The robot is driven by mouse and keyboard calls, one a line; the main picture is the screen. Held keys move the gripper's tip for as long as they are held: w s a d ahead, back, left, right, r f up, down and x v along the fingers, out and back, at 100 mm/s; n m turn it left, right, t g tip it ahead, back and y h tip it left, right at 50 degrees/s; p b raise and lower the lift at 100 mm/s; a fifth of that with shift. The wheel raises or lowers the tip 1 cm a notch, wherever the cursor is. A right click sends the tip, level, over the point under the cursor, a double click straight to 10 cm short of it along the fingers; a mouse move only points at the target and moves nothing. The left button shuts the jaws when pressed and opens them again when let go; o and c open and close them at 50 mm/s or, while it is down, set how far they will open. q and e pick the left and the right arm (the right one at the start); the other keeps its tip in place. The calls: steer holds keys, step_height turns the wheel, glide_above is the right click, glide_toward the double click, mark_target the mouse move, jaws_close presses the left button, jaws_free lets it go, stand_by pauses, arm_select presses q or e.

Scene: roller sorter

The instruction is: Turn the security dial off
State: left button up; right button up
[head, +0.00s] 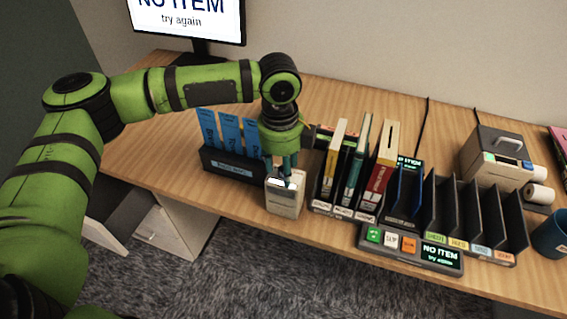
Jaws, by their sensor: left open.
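A small beige box (286,202) stands near the front edge of the desk. My left gripper (281,178) points down right over the top of this box, with its fingers open. The fingers cover part of the box's top, and a small pale lit patch shows beside them. I cannot make out a dial or its setting; it may be hidden under the fingers. I cannot tell whether the fingers touch the box. My right gripper is not in view.
Blue cards stand in a black holder (232,165) left of the box. Books stand in a rack (342,214) close on its right. Further right are a button panel (411,247) reading "NO ITEM", empty slots (473,218), a printer (496,158) and a blue mug (551,235). A monitor (190,18) stands behind.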

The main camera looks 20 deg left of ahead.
arm_select(q)
jaws_close()
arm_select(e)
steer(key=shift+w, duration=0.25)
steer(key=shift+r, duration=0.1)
arm_select(q)
steer(key=shift+r+p, duration=0.15)
steer(key=shift+p, duration=0.5)
steer(key=n+p, duration=0.8)
steer(key=p, duration=0.4)
steer(key=shift+s+d+r, duration=0.1)
steer(key=n+p, duration=0.2)
steer(key=shift+p, duration=0.4)
steer(key=shift+f+n+y+p, duration=0.25)
steer(key=shift+n+y+p, duration=0.05)
steer(key=shift+n, duration=0.2)
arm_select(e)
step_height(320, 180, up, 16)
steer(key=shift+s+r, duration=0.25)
